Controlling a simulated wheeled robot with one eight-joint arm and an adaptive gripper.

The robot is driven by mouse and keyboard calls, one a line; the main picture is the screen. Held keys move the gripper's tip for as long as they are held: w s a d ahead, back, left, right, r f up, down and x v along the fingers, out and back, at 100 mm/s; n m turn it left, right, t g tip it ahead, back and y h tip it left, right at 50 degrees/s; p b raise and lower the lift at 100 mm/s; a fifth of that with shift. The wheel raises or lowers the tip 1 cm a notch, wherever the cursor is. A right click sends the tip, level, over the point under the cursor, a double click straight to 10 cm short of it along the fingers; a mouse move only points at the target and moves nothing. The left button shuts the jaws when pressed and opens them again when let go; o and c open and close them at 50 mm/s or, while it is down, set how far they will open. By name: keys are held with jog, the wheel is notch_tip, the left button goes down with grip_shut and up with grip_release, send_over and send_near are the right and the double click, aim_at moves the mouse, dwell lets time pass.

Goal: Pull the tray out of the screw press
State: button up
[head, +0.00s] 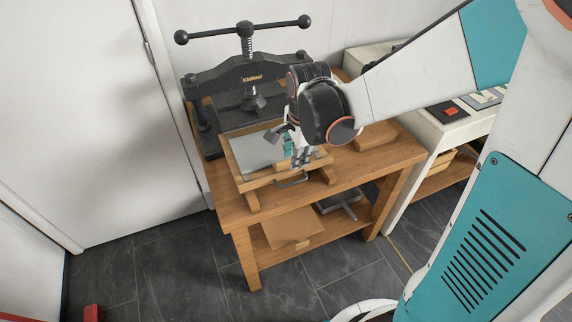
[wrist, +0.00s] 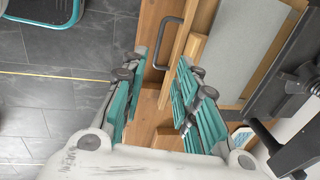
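The tray (head: 262,179) is a wooden frame around a grey sheet. It sits on wooden supports in front of the screw press, and its back end reaches toward the press's dark plate. A dark U-shaped handle (head: 292,181) sticks out from its front side. The handle also shows in the wrist view (wrist: 169,42), beyond the fingertips and roughly between them. The black screw press (head: 247,72) has a crossbar on top. My gripper (head: 301,158) hangs over the tray's front right part. In the wrist view its teal fingers (wrist: 160,70) are spread apart with nothing between them.
The press stands on a wooden table (head: 228,208) with a lower shelf holding a brown board (head: 290,228). A wooden block (head: 376,136) lies right of the tray. A white bench (head: 440,130) stands at the right, a white door (head: 90,110) at the left.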

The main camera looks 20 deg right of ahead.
aim_at(291, 183)
jog(key=f+b, duration=0.2)
jog(key=f, duration=0.2)
jog(key=w+f+b, duration=0.1)
jog(key=f+b, duration=0.1)
jog(key=f, duration=0.3)
jog(key=w+f+b, duration=0.1)
jog(key=f+b, duration=0.1)
jog(key=f, duration=0.2)
jog(key=shift+w+a+f, duration=0.1)
jog(key=shift+w+f, duration=0.15)
grip_shut()
